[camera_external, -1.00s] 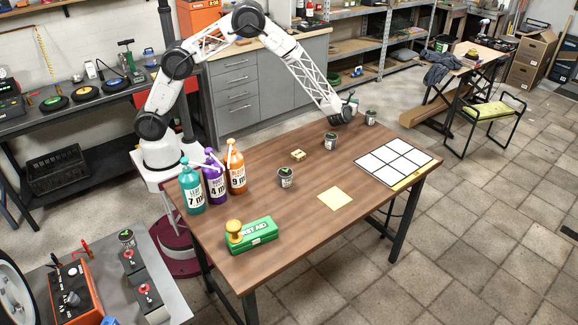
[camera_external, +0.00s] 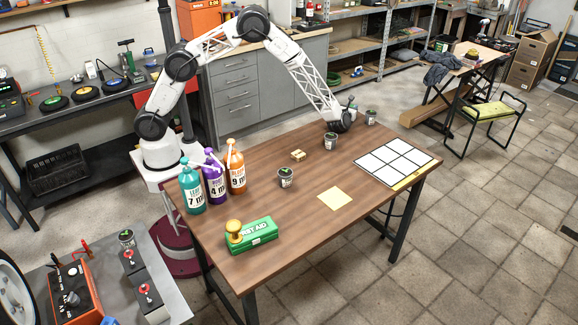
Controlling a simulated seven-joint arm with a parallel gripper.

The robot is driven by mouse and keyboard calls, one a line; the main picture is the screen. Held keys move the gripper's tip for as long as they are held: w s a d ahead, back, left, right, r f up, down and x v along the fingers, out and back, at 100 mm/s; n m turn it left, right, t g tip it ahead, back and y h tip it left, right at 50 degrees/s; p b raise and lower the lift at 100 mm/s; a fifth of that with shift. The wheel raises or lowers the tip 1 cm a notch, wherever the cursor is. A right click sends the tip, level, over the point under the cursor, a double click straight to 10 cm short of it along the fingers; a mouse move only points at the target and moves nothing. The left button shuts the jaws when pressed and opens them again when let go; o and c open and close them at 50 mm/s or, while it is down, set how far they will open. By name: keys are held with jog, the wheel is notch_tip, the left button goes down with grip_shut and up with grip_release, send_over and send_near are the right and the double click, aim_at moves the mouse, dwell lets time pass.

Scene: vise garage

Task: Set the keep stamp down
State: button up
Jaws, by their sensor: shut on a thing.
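My gripper (camera_external: 350,109) is over the far edge of the wooden table, at the lower end of my arm. Its fingertips are mostly hidden behind the wrist. A small piece of something greenish (camera_external: 352,103) shows at the fingers, and the gripper is shut on it; I cannot tell whether it is the keep stamp. A yellow-knobbed stamp-like thing (camera_external: 234,230) stands at the green first aid box (camera_external: 258,235) at the table's near left, far from my gripper.
Grey cans stand at table middle (camera_external: 285,177), by my wrist (camera_external: 330,141) and far edge (camera_external: 370,117). A white grid board (camera_external: 395,160), a yellow sheet (camera_external: 335,198), a small wooden block (camera_external: 298,155) and several spray bottles (camera_external: 214,178) share the wooden table (camera_external: 300,235). Its front is clear.

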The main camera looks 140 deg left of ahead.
jog(key=shift+f, duration=0.1)
jog(key=o, duration=0.9)
jog(key=shift+d, duration=0.1)
jog(key=shift+w+d, duration=0.35)
jog(key=shift+d, duration=0.25)
jog(key=v, duration=0.3)
jog(key=shift+w+d, duration=0.1)
jog(key=shift+d, duration=0.2)
jog(key=shift+a+r, duration=0.1)
jog(key=shift+r, duration=3.5)
